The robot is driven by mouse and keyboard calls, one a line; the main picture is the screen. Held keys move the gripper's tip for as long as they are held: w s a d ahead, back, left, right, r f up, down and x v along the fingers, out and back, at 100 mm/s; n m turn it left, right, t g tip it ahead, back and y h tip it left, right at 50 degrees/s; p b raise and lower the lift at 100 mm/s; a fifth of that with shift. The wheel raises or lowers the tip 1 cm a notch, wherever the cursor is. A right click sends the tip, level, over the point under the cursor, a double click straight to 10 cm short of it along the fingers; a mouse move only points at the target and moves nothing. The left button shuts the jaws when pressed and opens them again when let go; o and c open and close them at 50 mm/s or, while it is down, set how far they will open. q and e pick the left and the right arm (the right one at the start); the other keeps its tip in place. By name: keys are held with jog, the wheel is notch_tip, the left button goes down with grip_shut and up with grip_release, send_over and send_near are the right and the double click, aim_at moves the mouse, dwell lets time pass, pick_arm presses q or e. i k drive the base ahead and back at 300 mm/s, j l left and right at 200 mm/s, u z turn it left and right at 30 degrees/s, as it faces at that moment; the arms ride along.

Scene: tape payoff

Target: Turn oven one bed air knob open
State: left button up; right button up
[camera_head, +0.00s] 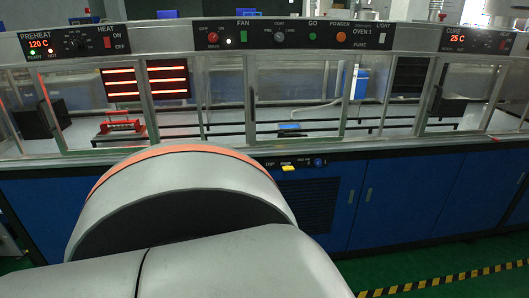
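The oven line's front has a small dark control strip (297,163) below the windows, at the middle. It carries a round blue knob (318,162) at its right part and a yellow piece (288,168) left of it. Its lettering is too small to read surely, so I cannot tell for certain which control is the bed air knob or how it is set. Neither of my grippers is in view. A large grey link of mine with an orange band fills the lower left and hides part of the front.
The upper panel holds a red knob (213,38), a grey knob (279,37) and a green button (313,38). Behind the glass are glowing heaters (167,80), a red-framed fixture (120,129) and a blue item (289,126). Green floor (440,265) with striped tape lies in front.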

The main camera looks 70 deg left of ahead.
aim_at(317, 162)
jog(key=u, duration=2.1)
jog(key=i+l, duration=0.15)
jog(key=l, duration=0.2)
jog(key=i+l, duration=0.15)
jog(key=l, duration=0.15)
jog(key=i+l, duration=0.15)
jog(key=l, duration=0.2)
jog(key=i+l, duration=0.15)
jog(key=l, duration=0.15)
jog(key=i+l, duration=0.15)
jog(key=l, duration=0.2)
jog(key=u, duration=0.05)
